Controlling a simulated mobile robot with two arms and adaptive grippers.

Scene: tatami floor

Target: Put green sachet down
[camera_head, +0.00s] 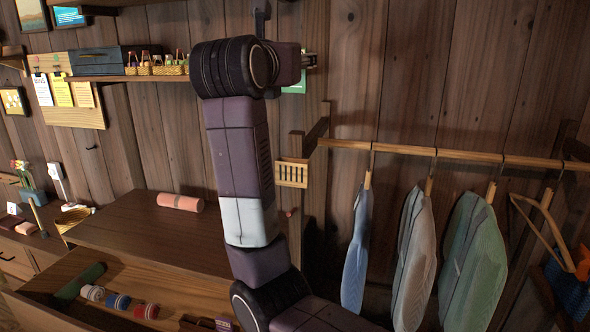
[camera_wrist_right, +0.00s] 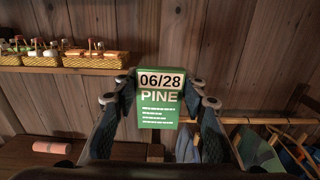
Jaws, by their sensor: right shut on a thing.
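In the head view my right gripper (camera_head: 308,60) is up near the plank wall, right of the wall shelf. Only a small green piece of the sachet (camera_head: 295,87) shows there, the rest hidden behind my arm. My left gripper is not in view.
The wall shelf (camera_head: 110,78) carries small woven baskets (camera_head: 157,68). A chest top (camera_head: 140,228) bears a pink roll (camera_head: 180,202) and is otherwise mostly clear. Below, an open drawer (camera_head: 190,290) holds coloured rolls. Garments (camera_head: 415,260) hang from a wooden rail (camera_head: 455,154) at right.

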